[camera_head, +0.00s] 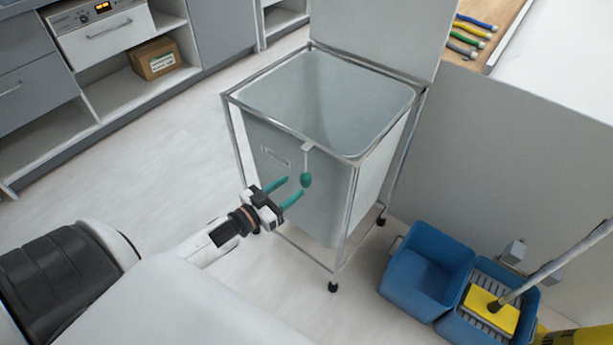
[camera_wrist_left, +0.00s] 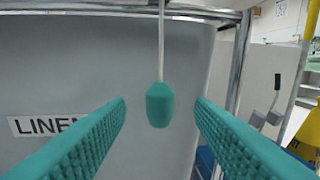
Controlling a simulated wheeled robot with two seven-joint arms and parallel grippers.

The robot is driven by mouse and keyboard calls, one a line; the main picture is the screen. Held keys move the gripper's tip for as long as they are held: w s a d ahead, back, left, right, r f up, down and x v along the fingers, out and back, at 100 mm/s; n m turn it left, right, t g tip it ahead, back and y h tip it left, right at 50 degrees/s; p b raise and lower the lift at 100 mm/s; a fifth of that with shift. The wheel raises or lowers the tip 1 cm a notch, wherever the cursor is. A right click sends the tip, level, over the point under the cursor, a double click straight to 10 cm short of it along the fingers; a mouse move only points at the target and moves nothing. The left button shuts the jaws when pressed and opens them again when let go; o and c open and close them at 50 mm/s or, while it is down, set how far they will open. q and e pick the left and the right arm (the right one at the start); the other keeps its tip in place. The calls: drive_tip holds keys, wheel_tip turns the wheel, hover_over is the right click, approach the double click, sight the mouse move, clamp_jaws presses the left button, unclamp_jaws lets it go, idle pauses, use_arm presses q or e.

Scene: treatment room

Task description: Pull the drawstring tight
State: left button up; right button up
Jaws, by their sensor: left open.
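A teal drawstring pull (camera_head: 306,180) hangs on a thin pale cord (camera_head: 306,161) from the front rim of a grey linen hamper (camera_head: 340,204) in a metal frame. In the left wrist view the teal pull (camera_wrist_left: 160,104) hangs upright between the two fingers, apart from both, with its cord (camera_wrist_left: 161,45) running up to the metal rail. My left gripper (camera_head: 294,188) is open, its teal fingers pointing at the pull from the left. The left wrist view shows the same open fingers (camera_wrist_left: 160,112). My right gripper is not in view.
A raised lid (camera_head: 385,35) stands behind the hamper. Blue mop buckets (camera_head: 428,272) with a yellow mop stand on the floor at right. A label reading LINEN (camera_wrist_left: 45,125) is on the hamper front. Cabinets (camera_head: 130,90) line the back left; the floor between is clear.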

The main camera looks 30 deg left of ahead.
sight(301, 180)
use_arm(q)
drive_tip(key=x, duration=0.6)
drive_tip(key=shift+w+b, duration=0.2)
drive_tip(key=shift+b, duration=0.1)
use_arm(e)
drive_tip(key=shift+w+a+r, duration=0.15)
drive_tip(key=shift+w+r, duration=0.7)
use_arm(q)
drive_tip(key=shift+c, duration=0.2)
drive_tip(key=shift+f, duration=0.1)
clamp_jaws()
